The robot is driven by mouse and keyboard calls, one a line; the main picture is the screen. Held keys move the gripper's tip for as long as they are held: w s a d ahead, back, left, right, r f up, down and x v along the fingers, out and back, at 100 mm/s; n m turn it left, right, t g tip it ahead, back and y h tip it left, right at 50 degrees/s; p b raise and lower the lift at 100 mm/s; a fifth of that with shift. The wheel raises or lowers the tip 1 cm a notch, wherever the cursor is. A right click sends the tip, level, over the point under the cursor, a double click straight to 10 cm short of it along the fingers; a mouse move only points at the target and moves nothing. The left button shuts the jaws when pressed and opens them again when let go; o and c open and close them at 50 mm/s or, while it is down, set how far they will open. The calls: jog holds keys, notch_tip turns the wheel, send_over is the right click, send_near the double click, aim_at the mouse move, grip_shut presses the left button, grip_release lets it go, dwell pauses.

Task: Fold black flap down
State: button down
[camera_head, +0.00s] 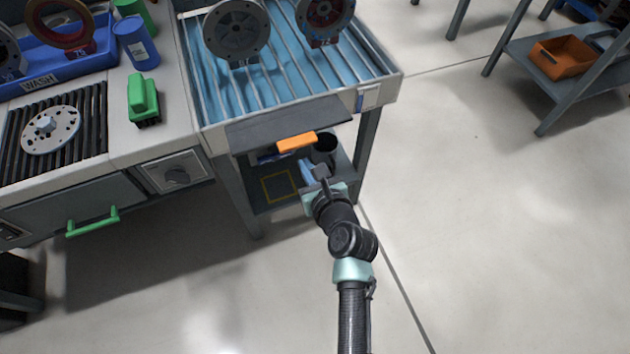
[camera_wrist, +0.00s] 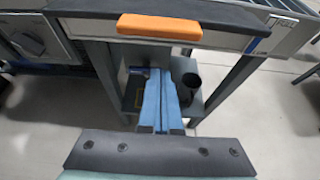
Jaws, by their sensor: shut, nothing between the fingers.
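The black flap (camera_head: 262,132) is a dark panel along the front edge of the roller conveyor, with an orange handle (camera_head: 297,142) on its outer edge. It seems to stick outward; its exact tilt is hard to tell. In the wrist view, the flap (camera_wrist: 90,27) crosses the top, with the orange handle (camera_wrist: 159,26) in front. My gripper (camera_head: 307,168) is in front of the conveyor, below the handle and apart from it. Its blue fingers (camera_wrist: 160,95) are shut and empty, pointing toward the space under the conveyor.
Under the conveyor is a shelf with a black cup (camera_head: 325,146); conveyor legs stand on both sides. A counter with a green brush (camera_head: 143,97) and a green drawer handle (camera_head: 92,221) is at left. The floor (camera_head: 480,220) to the right is clear.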

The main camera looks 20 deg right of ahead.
aim_at(302, 145)
jog(key=shift+w+r+p, duration=0.3)
jog(key=shift+r+p, duration=0.05)
jog(key=shift+r, duration=0.6)
jog(key=shift+w+r+p, duration=0.25)
jog(key=shift+r+p, duration=0.1)
jog(key=shift+r, duration=0.55)
notch_tip(302, 145, up, 2)
jog(key=p, duration=0.5)
